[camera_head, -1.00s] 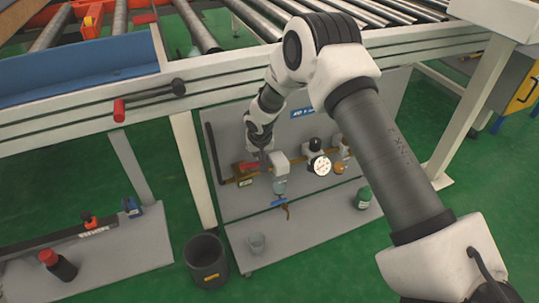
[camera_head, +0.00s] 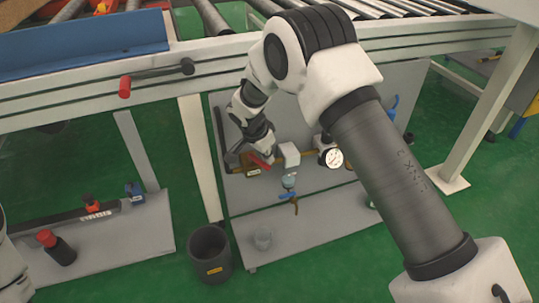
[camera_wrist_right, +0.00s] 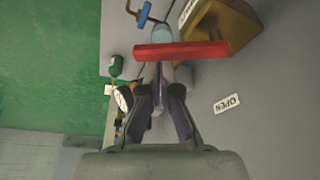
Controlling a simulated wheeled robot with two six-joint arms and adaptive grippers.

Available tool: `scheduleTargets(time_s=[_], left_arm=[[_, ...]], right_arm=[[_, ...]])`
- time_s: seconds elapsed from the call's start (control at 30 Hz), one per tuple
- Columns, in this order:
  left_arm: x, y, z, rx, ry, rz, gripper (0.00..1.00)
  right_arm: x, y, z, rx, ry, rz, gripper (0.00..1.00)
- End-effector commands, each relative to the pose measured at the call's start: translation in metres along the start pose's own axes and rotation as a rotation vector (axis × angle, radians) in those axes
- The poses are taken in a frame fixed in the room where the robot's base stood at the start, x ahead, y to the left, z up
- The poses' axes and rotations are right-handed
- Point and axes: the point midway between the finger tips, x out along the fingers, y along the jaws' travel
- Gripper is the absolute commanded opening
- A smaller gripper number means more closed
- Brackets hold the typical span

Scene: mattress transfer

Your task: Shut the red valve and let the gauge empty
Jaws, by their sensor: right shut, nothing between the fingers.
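The red valve handle (camera_head: 262,162) sits on a brass valve body (camera_head: 240,168) at the left of the grey panel under the conveyor. In the right wrist view the red handle (camera_wrist_right: 182,50) lies across, just beyond my fingertips. My right gripper (camera_wrist_right: 163,78) is shut and empty, with its tips close to the handle; I cannot tell whether they touch. The round gauge (camera_head: 333,158) is right of the valve and shows edge-on in the wrist view (camera_wrist_right: 124,98); its reading is too small to tell. My left gripper is not in view.
A blue-handled tap (camera_head: 289,196) hangs above a clear cup (camera_head: 263,238) on the lower shelf (camera_head: 300,227). A dark bucket (camera_head: 210,255) stands left of it. The conveyor frame (camera_head: 220,55) runs above. An "OPEN" label (camera_wrist_right: 227,104) is on the panel.

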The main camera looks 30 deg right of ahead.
Motion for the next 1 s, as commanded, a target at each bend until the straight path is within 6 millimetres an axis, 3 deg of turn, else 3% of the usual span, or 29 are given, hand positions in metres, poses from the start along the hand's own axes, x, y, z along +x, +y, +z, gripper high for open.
scheduleTargets(time_s=[0.4, 1.0], left_arm=[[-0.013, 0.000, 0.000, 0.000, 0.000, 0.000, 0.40], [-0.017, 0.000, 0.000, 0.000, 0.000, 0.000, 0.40]], right_arm=[[-0.008, 0.002, 0.018, 0.304, 0.000, 0.106, 0.00], [-0.008, 0.002, 0.025, 0.296, -0.001, 0.104, 0.00]])
